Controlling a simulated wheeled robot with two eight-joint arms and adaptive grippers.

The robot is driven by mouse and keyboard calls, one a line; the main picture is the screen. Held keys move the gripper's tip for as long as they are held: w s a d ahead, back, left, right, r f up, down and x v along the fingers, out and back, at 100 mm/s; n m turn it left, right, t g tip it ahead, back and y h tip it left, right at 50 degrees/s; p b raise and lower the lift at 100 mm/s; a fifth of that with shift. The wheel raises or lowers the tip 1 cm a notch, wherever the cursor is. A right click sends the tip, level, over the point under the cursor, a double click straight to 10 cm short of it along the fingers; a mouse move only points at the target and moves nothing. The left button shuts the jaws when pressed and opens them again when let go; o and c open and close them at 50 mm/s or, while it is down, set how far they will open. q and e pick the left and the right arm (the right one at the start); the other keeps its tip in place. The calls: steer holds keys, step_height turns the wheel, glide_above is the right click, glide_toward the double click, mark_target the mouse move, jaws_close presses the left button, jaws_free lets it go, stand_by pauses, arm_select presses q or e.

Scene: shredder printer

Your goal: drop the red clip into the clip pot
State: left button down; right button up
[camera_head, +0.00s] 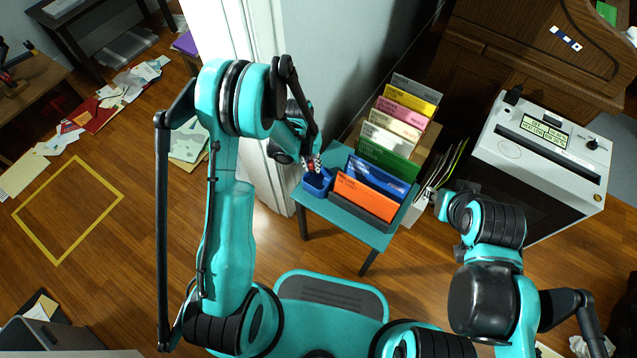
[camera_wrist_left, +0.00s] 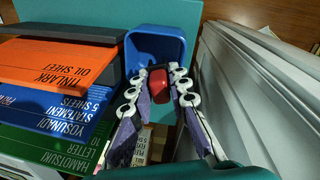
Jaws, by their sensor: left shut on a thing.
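The red clip (camera_wrist_left: 158,80) is between the fingers of my left gripper (camera_wrist_left: 164,72), which is shut on it. In the head view, the left gripper (camera_head: 312,166) hangs at the left end of the small teal table. The clip pot, a blue open box (camera_wrist_left: 151,38), lies just beyond the fingertips in the left wrist view. In the head view, the pot (camera_head: 318,186) stands under the fingertips. The clip appears over the pot's near part; the height gap cannot be told. My right arm shows at lower right, but I cannot make out its gripper.
An orange folder (camera_head: 362,197) and several coloured folders stand in a row right of the pot on the teal table (camera_head: 350,231). A white shredder or printer (camera_head: 540,150) stands farther right. A white wall edge (camera_head: 262,60) is close behind the left gripper.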

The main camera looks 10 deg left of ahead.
arm_select(q)
steer(key=c, duration=1.4)
jaws_free()
steer(key=shift+o, duration=0.2)
steer(key=shift+r, duration=0.2)
step_height(320, 180, up, 12)
steer(key=a, duration=0.1)
steer(key=shift+a+f, duration=0.2)
steer(key=shift+a, duration=0.1)
steer(key=s+a+r+t+y, duration=0.1)
steer(key=s+r+t, duration=0.6)
steer(key=s+r, duration=0.8)
steer(key=shift+s+r+y, duration=0.15)
steer(key=shift+s+y, duration=0.15)
steer(key=shift+s, duration=0.7)
